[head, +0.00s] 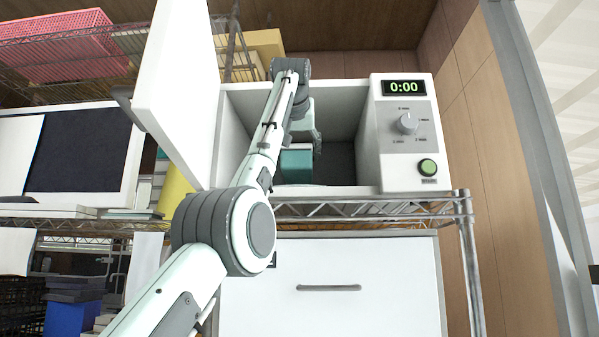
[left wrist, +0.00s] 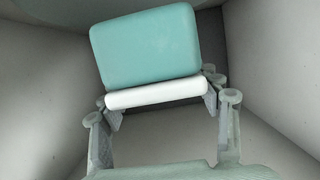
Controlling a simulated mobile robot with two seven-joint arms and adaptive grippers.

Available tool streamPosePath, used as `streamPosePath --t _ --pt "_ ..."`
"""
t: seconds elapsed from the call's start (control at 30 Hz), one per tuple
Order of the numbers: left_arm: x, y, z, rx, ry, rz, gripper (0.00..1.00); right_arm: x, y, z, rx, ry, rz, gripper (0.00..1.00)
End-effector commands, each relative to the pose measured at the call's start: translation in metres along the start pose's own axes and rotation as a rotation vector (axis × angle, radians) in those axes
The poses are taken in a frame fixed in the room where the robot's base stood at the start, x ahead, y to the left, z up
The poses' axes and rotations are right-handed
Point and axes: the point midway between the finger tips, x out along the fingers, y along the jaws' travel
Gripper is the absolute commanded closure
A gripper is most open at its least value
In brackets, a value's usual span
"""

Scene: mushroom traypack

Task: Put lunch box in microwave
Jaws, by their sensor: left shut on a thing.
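The white microwave (head: 348,92) stands on a wire rack with its door (head: 180,85) swung open to the left. My left arm reaches into its cavity, and my left gripper (head: 316,140) is inside. The teal lunch box (head: 296,166) is in the cavity, near its floor; I cannot tell whether it touches the floor. In the left wrist view the teal lunch box (left wrist: 146,45) has a white strip along its near edge, and my left gripper (left wrist: 160,105) is shut on it there. My right gripper is not in view.
The microwave's control panel (head: 407,135) shows 0:00, with a dial and a green button. The wire rack (head: 370,206) runs below, above a white drawer front (head: 330,290). A pink basket (head: 70,45) is at upper left. The cavity's right part looks free.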

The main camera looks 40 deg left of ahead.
Motion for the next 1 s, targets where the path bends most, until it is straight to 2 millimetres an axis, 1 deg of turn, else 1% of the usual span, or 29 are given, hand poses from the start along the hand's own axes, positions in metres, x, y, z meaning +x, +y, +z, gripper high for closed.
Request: streamPosePath --t 0.07,0.27,0.5,0.6,1.0 --pt "0.006 0.006 0.002 -0.001 0.004 0.0 0.88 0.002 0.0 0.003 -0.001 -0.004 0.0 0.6" --pt "0.009 0.005 0.008 -0.002 0.005 0.0 0.88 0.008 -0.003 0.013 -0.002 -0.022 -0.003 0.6" --pt "0.016 0.005 0.031 -0.003 0.004 0.0 0.88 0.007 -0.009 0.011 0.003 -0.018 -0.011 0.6" --pt "0.017 0.005 0.037 -0.003 0.005 0.0 0.88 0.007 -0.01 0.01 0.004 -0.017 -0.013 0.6" --pt "0.018 0.005 0.041 -0.002 0.005 0.0 0.88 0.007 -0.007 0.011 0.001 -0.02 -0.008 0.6"
